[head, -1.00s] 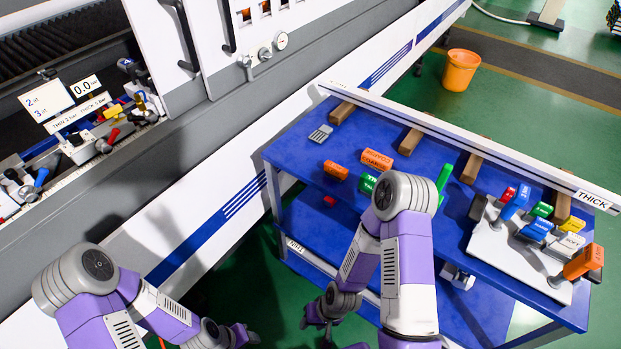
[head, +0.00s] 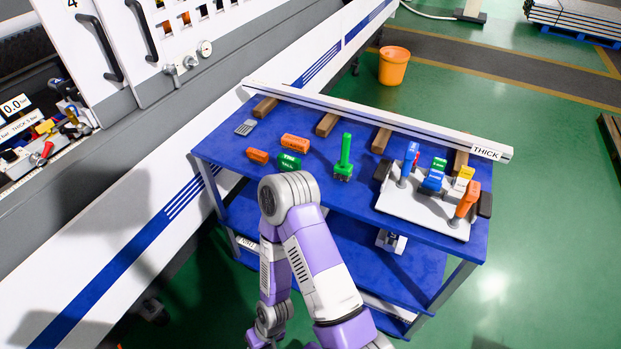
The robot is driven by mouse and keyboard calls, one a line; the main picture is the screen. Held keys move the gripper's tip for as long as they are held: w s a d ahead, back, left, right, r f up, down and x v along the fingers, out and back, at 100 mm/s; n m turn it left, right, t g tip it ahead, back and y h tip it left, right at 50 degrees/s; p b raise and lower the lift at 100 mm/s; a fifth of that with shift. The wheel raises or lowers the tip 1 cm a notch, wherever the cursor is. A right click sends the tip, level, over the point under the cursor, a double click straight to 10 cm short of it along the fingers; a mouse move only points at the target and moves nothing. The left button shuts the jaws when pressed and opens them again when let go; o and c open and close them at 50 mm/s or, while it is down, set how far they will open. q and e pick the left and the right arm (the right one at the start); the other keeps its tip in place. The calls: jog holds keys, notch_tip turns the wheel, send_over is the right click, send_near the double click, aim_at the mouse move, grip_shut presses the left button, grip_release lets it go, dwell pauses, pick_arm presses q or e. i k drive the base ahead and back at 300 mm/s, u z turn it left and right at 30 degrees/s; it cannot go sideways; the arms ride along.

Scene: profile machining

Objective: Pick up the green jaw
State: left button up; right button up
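Several green things lie on the blue table, and I cannot tell which one is the green jaw. A small green labelled block (head: 439,164) sits on the white plate among blue, yellow and orange pieces. A green lettered cylinder (head: 289,162) lies farther left. My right gripper (head: 262,340) is low at the bottom edge, in front of the table and apart from all of them; its fingers are cut off and unclear. My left gripper is out of view.
The white plate (head: 398,204) holds the upright coloured pieces. A white bar marked THICK (head: 420,132) rests on wooden blocks along the back edge. A large machine fills the left. Green floor is open on the right.

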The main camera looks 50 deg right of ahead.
aim_at(286, 162)
jog(key=z, duration=1.05)
jog(key=i, duration=0.2)
jog(key=u, duration=0.3)
